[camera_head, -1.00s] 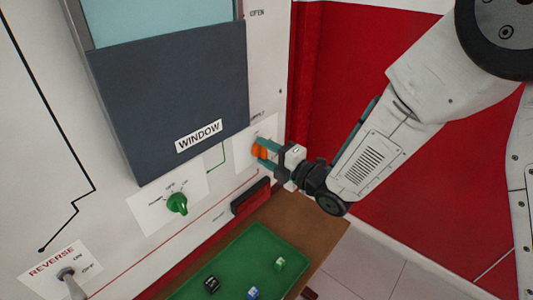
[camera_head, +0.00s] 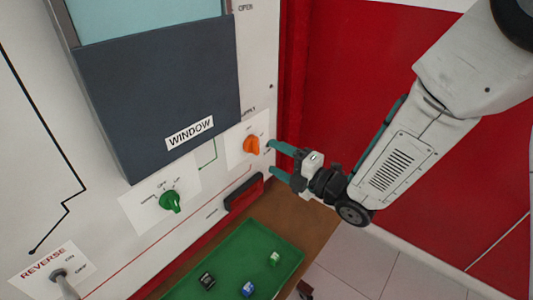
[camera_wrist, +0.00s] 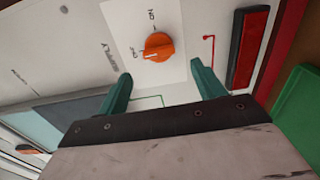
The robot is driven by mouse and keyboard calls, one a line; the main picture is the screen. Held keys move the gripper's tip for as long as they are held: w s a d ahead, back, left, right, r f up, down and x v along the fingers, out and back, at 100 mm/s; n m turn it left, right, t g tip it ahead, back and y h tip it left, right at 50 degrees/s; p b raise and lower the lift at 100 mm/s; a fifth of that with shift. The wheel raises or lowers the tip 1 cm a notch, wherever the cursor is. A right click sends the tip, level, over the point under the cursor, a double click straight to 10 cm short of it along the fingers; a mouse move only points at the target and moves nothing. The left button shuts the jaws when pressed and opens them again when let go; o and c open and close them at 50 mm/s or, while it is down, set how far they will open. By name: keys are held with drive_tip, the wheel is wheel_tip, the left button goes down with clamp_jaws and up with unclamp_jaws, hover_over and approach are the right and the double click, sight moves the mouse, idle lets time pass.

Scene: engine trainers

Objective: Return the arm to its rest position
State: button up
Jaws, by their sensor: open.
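My gripper (camera_head: 273,158) is open and empty, with its teal fingers apart, just right of the orange knob in the head view. The orange knob (camera_head: 251,145) sits on a white plate on the panel, and nothing touches it. In the wrist view the orange knob (camera_wrist: 158,46) lies ahead of my gripper (camera_wrist: 160,84), beyond and between the two spread fingertips. My arm comes in from the upper right of the head view.
The panel also bears a green knob (camera_head: 170,202), a REVERSE lever (camera_head: 62,279), the dark WINDOW cover (camera_head: 160,90) and a red-and-black bar (camera_head: 244,194). A green tray (camera_head: 215,272) with small cubes sits below. A red wall (camera_head: 365,75) stands right of the panel.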

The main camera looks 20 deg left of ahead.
drive_tip(key=shift+s+d, duration=0.2)
drive_tip(key=shift+d, duration=0.3)
drive_tip(key=w+d+f+m+h, duration=0.2)
drive_tip(key=d+f+m+h, duration=0.3)
drive_tip(key=f, duration=0.4)
drive_tip(key=s+d+r+m+g+h, duration=0.2)
drive_tip(key=d+m+h, duration=0.8)
drive_tip(key=d, duration=0.4)
drive_tip(key=s+d+r+m+g, duration=0.1)
drive_tip(key=s+d+r+m, duration=0.7)
drive_tip(key=s, duration=0.3)
drive_tip(key=s+d+r+m+g+h, duration=0.1)
drive_tip(key=s+d+r+m+g, duration=0.1)
drive_tip(key=s+d+r+m, duration=0.6)
drive_tip(key=s+d+r, duration=0.3)
drive_tip(key=s, duration=0.1)
drive_tip(key=shift+m+h, duration=0.3)
